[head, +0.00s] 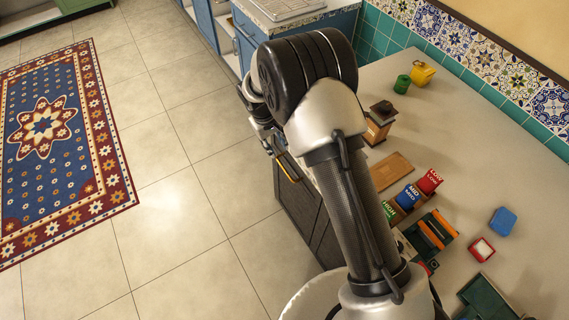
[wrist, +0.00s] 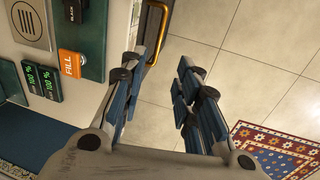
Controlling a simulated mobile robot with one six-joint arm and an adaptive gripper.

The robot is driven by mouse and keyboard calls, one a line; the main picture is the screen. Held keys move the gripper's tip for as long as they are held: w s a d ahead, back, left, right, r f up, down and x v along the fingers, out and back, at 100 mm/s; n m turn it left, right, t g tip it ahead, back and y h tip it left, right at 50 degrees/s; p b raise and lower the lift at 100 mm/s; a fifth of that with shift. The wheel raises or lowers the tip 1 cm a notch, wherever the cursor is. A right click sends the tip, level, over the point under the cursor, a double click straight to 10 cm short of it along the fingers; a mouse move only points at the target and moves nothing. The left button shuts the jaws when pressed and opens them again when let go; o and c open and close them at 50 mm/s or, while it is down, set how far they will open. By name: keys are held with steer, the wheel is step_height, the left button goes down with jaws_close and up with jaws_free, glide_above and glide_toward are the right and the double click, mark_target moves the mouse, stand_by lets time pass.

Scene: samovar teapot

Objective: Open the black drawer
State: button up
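A dark cabinet front (head: 305,210) shows below the counter in the head view, partly behind my arm. A brass bar handle (head: 289,168) stands out near its top; in the wrist view it is at the top centre (wrist: 157,32). I cannot tell which panel is the black drawer, though a small dark label reading "BLACK" (wrist: 72,11) shows in the wrist view. My gripper (wrist: 160,68) is open, with nothing between its fingers. The handle lies past the fingertips, nearer the left finger, and no contact is visible. In the head view the gripper is mostly hidden by my arm.
The counter (head: 450,130) holds a wooden board (head: 391,171), red (head: 430,181), blue (head: 408,197) and green (head: 390,211) labelled blocks, and a yellow pot (head: 423,73). The wrist view shows an orange "FILL" tag (wrist: 72,64). Clear tiled floor (head: 190,200) separates the cabinet from a patterned rug (head: 62,140).

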mark_target(285, 170)
steer(key=d+f+b, duration=0.1)
steer(key=f, duration=0.4)
steer(key=w+f+b, duration=0.1)
steer(key=f+b, duration=0.1)
steer(key=f, duration=0.4)
steer(key=d+f+b, duration=0.1)
steer(key=f, duration=0.4)
steer(key=shift+w+d+f+b, duration=0.35)
steer(key=shift+w, duration=0.05)
steer(key=shift+c, duration=0.4)
jaws_close()
